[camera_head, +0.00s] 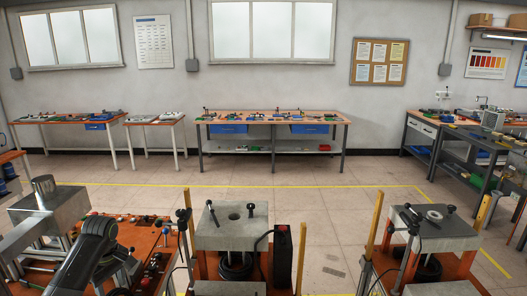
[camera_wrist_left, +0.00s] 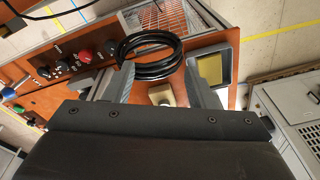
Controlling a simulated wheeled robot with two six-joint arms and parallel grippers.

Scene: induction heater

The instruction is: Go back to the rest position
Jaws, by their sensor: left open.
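My left arm (camera_head: 92,250) shows at the lower left of the head view, dark and bent over an orange bench; its fingertips cannot be made out there. In the left wrist view my left gripper (camera_wrist_left: 160,80) has its two grey fingers spread apart. A small pale block (camera_wrist_left: 162,95) shows in the gap between them, and I cannot tell how far below it lies. A black coiled cable (camera_wrist_left: 148,55) lies just beyond the fingers. My right gripper is in neither view.
A metal cylinder (camera_head: 43,186) stands on a plate at the left. Two grey-topped stations (camera_head: 232,238) (camera_head: 450,238) stand to the right. Open floor (camera_head: 290,205) lies beyond them.

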